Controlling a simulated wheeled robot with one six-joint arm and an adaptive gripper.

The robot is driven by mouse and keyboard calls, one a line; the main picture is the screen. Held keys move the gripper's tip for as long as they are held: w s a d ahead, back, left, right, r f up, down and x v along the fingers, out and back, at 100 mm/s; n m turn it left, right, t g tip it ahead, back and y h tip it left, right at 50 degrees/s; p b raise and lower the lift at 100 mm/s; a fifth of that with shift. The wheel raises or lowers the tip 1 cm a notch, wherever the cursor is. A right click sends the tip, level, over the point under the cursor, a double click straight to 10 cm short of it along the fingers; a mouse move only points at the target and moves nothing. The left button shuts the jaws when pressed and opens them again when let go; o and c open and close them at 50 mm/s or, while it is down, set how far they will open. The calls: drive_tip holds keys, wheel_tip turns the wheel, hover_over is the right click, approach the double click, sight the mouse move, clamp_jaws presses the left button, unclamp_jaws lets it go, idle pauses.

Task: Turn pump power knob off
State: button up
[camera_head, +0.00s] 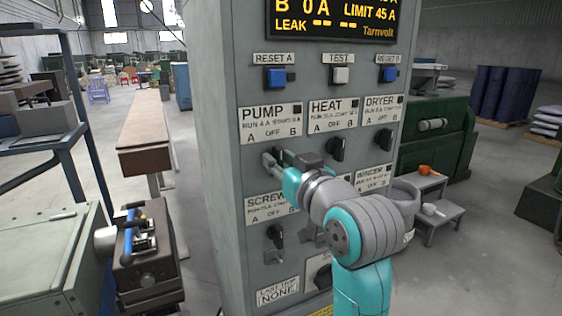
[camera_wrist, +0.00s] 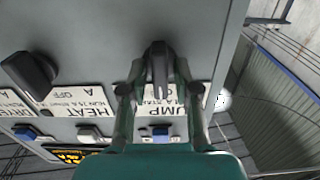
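The pump knob (camera_wrist: 158,62) is a dark lever knob on the grey cabinet face. In the wrist view it stands between the two fingers of my gripper (camera_wrist: 159,80), with a narrow gap visible on each side. Its lever looks roughly upright in that view; I cannot tell its exact setting. The PUMP label (camera_head: 270,123), marked A, OFF and B, is above my gripper (camera_head: 275,160) in the head view. It is upside down and partly covered by the fingers in the wrist view. In the head view my gripper mostly hides the pump knob.
The heat knob (camera_head: 337,148) and dryer knob (camera_head: 384,140) stand to the right, the screw knob (camera_head: 277,238) below. Buttons (camera_head: 275,78) and a yellow-lettered display (camera_head: 330,20) are above. A workbench (camera_head: 146,140) and a machine (camera_head: 147,255) stand left of the cabinet.

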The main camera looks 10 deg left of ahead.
idle(0.3)
drive_tip(key=v, duration=1.2)
drive_tip(key=d+f+m+h, duration=0.1)
drive_tip(key=d+f+m, duration=0.15)
drive_tip(key=f, duration=0.55)
drive_tip(key=d+f+m+h, duration=0.1)
drive_tip(key=d+f+h, duration=0.15)
drive_tip(key=f, duration=0.65)
drive_tip(key=s+d+f+m+h, duration=0.1)
drive_tip(key=s+d+f, duration=0.15)
drive_tip(key=f, duration=0.25)
drive_tip(key=s+d+f+m+t+h, duration=0.1)
drive_tip(key=s+d+f, duration=0.1)
drive_tip(key=s+f, duration=0.3)
drive_tip(key=s+d+f+m+h, duration=0.1)
drive_tip(key=s+d+f, duration=0.15)
drive_tip(key=f, duration=0.35)
drive_tip(key=s+d+f+h, duration=0.2)
drive_tip(key=s+d+f, duration=0.3)
drive_tip(key=s+f, duration=0.5)
drive_tip(key=s+d+r+g+h, duration=0.1)
drive_tip(key=s+d, duration=0.1)
drive_tip(key=s, duration=1.7)
drive_tip(key=shift+s+d+r, duration=0.15)
drive_tip(key=shift+s+d, duration=0.05)
drive_tip(key=shift+d, duration=0.1)
drive_tip(key=shift+h, duration=0.25)
